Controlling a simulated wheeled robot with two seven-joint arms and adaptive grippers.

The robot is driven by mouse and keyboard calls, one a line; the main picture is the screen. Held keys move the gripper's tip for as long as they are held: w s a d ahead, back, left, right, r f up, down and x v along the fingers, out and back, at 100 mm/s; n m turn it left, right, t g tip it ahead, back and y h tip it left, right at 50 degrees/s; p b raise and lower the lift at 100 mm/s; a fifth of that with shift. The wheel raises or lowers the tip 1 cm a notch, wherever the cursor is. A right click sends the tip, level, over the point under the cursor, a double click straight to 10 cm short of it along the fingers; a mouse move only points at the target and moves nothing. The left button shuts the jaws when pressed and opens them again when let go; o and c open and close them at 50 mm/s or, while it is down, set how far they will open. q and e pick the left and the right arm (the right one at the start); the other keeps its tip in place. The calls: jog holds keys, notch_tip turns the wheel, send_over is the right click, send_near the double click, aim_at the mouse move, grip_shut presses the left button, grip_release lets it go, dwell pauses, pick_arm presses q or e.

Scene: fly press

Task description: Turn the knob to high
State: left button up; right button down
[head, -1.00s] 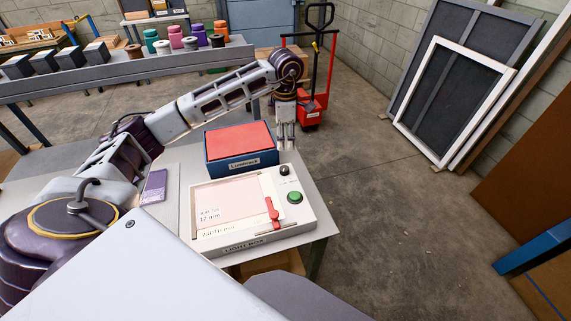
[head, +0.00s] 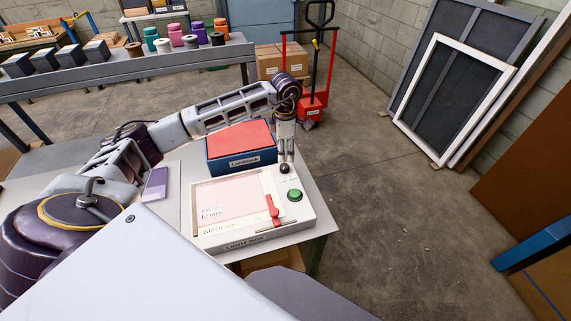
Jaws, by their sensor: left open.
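The light box (head: 195,215) lies on the table with a pink lit screen. A small black knob (head: 284,169) sits at its far right corner. A green button (head: 294,195) is in front of the knob, and a red slider (head: 272,208) stands beside the screen. My left gripper (head: 286,159) points down with its fingers apart, its tips right at or just above the knob. I cannot tell whether they touch it, and the knob's setting is too small to read. My right gripper is not in view.
A blue box with a red lid (head: 240,143) stands just behind the light box, close to my left forearm. A purple card (head: 156,184) lies to the left. The table (head: 318,200) ends just right of the light box. A red pallet jack (head: 313,104) stands behind.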

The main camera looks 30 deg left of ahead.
aim_at(286, 166)
pick_arm(q)
jog(key=shift+f+p, duration=0.5)
jog(key=shift+f, duration=3.2)
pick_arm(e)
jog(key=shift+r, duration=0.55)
pick_arm(q)
jog(key=c, duration=1)
